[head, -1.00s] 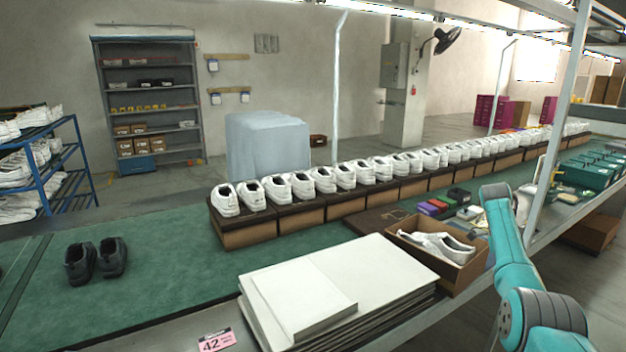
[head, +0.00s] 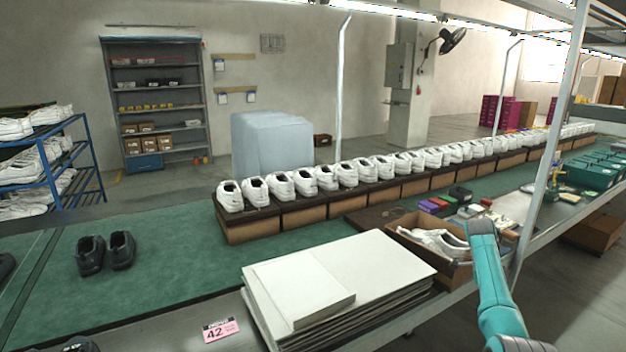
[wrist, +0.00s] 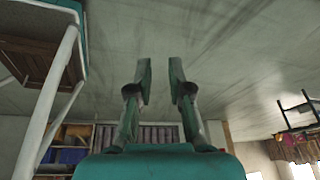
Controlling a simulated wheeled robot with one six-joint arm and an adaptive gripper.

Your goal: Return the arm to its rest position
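My gripper (wrist: 160,75) shows in the wrist view with its two fingers apart and nothing between them. Bare grey floor lies beyond the fingertips, and the fingers touch nothing there. In the head view my teal arm stands at the right, in front of the open shoe box (head: 463,274), and covers part of its right side. The gripper itself does not show in the head view. White shoes (head: 432,238) lie in that box.
A stack of white boards (head: 395,258) lies on the bench left of my arm. A metal post (head: 548,170) stands close to the arm's right. A line of white shoes on brown boxes (head: 305,215) runs behind. In the wrist view, a pale frame (wrist: 50,100) stands left of the gripper.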

